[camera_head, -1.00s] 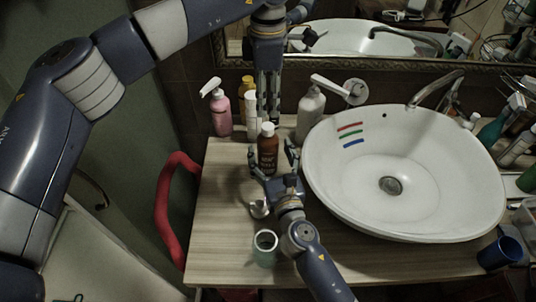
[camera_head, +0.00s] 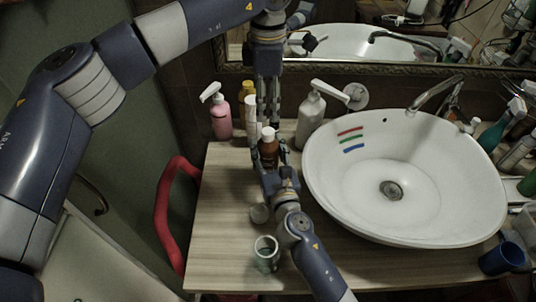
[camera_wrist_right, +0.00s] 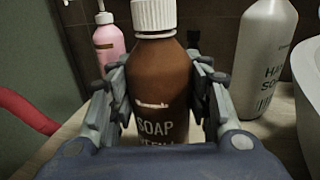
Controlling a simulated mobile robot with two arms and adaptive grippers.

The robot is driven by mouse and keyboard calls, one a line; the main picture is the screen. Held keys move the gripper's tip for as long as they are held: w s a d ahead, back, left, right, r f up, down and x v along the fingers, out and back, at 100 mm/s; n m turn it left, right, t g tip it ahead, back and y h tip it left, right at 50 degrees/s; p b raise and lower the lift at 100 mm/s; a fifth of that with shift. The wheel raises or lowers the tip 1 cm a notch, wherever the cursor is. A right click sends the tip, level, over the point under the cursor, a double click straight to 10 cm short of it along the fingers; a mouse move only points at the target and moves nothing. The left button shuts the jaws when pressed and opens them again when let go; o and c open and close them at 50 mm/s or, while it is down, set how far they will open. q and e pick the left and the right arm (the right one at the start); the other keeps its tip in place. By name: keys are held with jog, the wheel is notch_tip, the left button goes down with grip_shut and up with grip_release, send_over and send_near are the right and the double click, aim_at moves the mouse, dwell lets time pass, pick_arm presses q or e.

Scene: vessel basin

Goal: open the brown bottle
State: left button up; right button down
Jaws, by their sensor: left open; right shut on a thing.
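The brown bottle (camera_head: 268,150) stands upright on the wooden counter, left of the basin. It has a white ribbed cap (camera_wrist_right: 154,14) and a label reading SOAP. My right gripper (camera_wrist_right: 160,98) is shut on the bottle's body, one finger on each side; in the head view it (camera_head: 269,168) reaches the bottle from the front. My left gripper (camera_head: 268,112) points down from above, open, with its fingertips just above or beside the cap. Whether the fingers touch the cap cannot be told.
A grey-white pump bottle (camera_head: 310,116) and the basin (camera_head: 330,205) are on the right. A glass (camera_head: 266,254) stands in front.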

aim_at(268, 130)
pick_arm(q)
jog(key=m, duration=0.5)
jog(key=shift+m, duration=0.4)
jog(key=m, duration=1.6)
jog(key=shift+f+m, duration=0.4)
jog(key=shift+f, duration=3.6)
grip_shut()
